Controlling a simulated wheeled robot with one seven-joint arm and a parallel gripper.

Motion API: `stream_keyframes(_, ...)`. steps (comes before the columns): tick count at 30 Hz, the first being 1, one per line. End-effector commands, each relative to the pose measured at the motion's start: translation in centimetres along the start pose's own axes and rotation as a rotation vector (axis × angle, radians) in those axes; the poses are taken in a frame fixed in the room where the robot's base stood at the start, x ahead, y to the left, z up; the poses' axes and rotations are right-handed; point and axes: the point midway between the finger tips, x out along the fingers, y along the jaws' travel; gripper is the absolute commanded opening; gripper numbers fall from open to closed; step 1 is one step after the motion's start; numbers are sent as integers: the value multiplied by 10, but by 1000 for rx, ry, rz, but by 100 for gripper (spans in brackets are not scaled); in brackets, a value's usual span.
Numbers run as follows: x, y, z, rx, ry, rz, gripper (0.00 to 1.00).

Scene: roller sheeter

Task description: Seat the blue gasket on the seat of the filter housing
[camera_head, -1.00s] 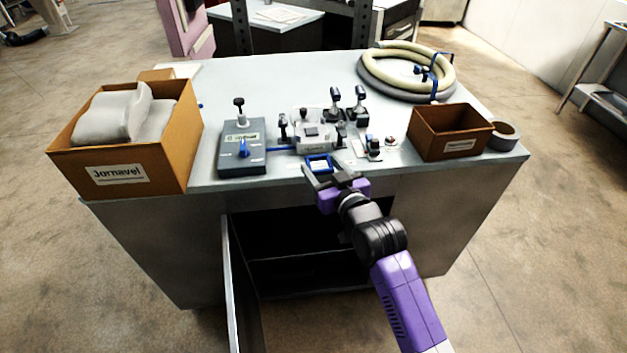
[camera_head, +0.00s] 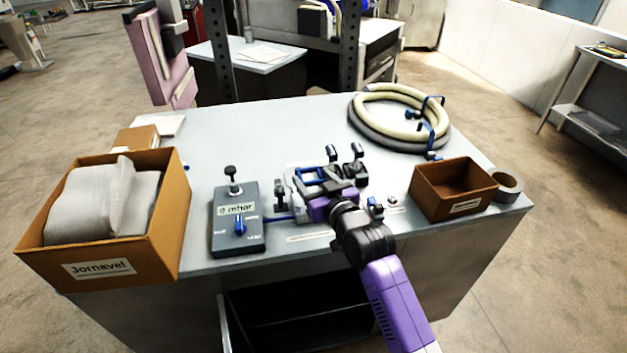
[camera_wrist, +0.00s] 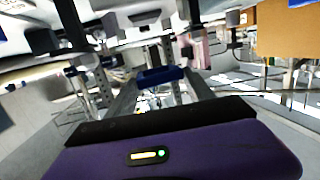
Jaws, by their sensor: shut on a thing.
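The blue gasket (camera_head: 308,172) is a rectangular frame held at the tips of my gripper (camera_head: 322,184). In the wrist view the gasket (camera_wrist: 160,75) shows as a dark blue bar between the two fingers (camera_wrist: 161,82). My gripper is shut on it. The pale filter housing (camera_head: 298,210) stands on the bench with dark clamps (camera_head: 332,153) around it. My gripper and the gasket are over the housing in the head view and hide most of it, including its seat. I cannot tell whether the gasket touches the housing.
A grey pressure box (camera_head: 238,222) reading "0 mbar" stands left of the housing, joined by a blue tube. A carton with white packs (camera_head: 160,215) is far left. An empty brown box (camera_head: 420,190), a tape roll (camera_head: 508,183) and a coiled hose (camera_head: 368,133) are on the right.

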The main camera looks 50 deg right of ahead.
Motion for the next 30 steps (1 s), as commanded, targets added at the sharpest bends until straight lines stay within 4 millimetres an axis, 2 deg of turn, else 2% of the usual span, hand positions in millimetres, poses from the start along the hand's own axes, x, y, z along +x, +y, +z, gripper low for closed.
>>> stream_keyframes(16,7,0,45,0,0,-1,22)
stream_keyframes(30,7,0,48,0,0,0,22)
